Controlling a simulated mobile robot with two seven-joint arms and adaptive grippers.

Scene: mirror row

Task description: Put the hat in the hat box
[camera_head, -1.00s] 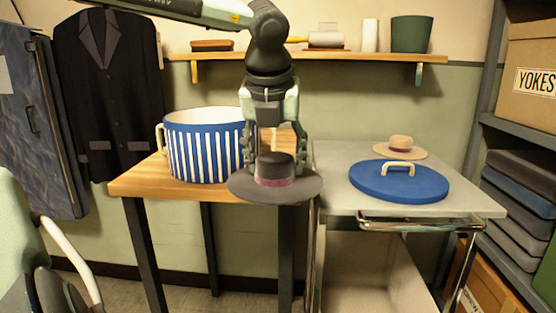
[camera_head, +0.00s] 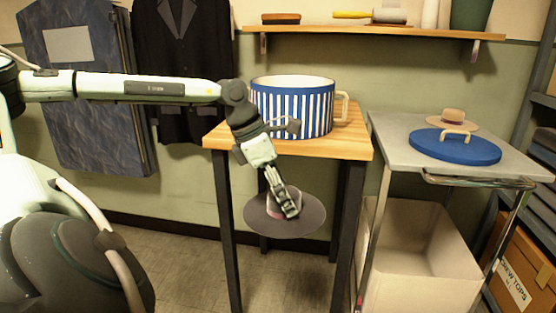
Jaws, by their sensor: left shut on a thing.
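A dark grey wide-brimmed hat (camera_head: 260,222) with a pinkish band hangs in front of the wooden table, below its top edge in the picture. My left gripper (camera_head: 288,207) points down and is shut on the hat at its crown, hiding part of it. The hat box (camera_head: 292,110), round with blue and white stripes, stands open on the table, above and behind the hat in the picture. Its inside floor is hidden. A blue round lid (camera_head: 455,150) with a tan handle lies on the grey cart at the right. My right gripper is not in view.
The wooden table (camera_head: 345,146) has bare top around the hat box. The grey cart (camera_head: 392,130) stands to its right, with a small tan hat (camera_head: 452,117) behind the lid. A wall shelf (camera_head: 370,32) runs above. A dark jacket (camera_head: 180,70) hangs behind my left arm.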

